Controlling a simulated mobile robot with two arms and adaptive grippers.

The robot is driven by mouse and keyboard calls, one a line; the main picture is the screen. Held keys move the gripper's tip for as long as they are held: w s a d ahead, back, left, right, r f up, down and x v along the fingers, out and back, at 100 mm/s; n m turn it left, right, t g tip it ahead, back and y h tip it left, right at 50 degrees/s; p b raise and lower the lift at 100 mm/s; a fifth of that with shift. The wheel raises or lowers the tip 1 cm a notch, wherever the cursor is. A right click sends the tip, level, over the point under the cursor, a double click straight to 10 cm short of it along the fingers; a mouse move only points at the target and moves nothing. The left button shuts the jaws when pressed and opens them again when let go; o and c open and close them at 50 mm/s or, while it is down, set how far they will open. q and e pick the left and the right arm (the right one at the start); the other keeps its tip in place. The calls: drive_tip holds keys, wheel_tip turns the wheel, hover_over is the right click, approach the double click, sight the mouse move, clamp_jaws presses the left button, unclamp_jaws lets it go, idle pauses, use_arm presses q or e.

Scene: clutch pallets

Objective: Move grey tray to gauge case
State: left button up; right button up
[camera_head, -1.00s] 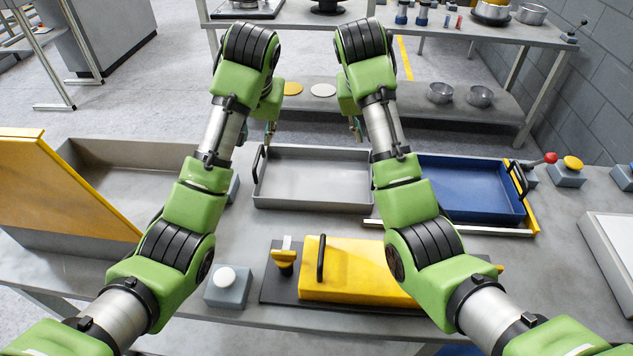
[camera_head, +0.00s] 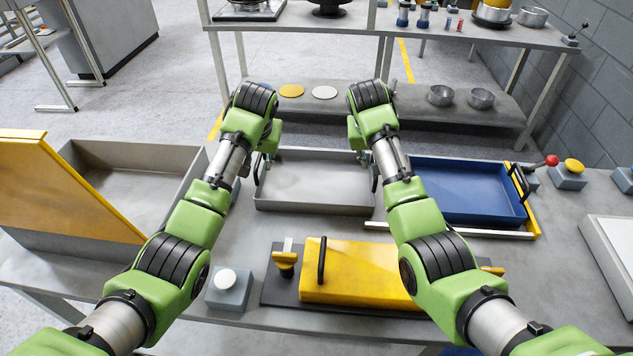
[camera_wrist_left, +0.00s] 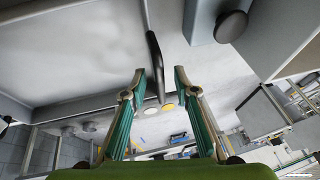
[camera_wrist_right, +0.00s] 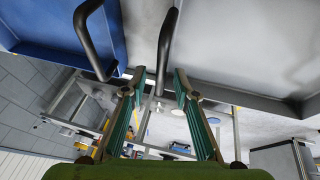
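The grey tray (camera_head: 313,187) lies empty on the bench in the head view, between my two forearms. My left gripper (camera_head: 262,162) is at its left end; in the left wrist view the open fingers (camera_wrist_left: 159,72) stand either side of the dark handle (camera_wrist_left: 155,62), with gaps visible. My right gripper (camera_head: 372,168) is at its right end, partly hidden by my arm; in the right wrist view its open fingers (camera_wrist_right: 159,74) straddle the other dark handle (camera_wrist_right: 164,55). I cannot tell which container is the gauge case.
A blue tray (camera_head: 465,190) lies close on the right. A large grey bin (camera_head: 125,150) with a raised yellow panel (camera_head: 60,185) stands left. A yellow handled block (camera_head: 355,275) and a white-button box (camera_head: 228,290) are in front. Red and yellow controls (camera_head: 568,172) are far right.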

use_arm(q)
drive_tip(key=shift+w+f, duration=0.15)
drive_tip(key=shift+f, duration=0.2)
use_arm(e)
drive_tip(key=shift+w+f, duration=0.15)
drive_tip(key=shift+f, duration=0.25)
use_arm(q)
clamp_jaws()
use_arm(e)
clamp_jaws()
use_arm(q)
drive_tip(key=shift+r, duration=0.2)
use_arm(e)
drive_tip(key=shift+r, duration=0.2)
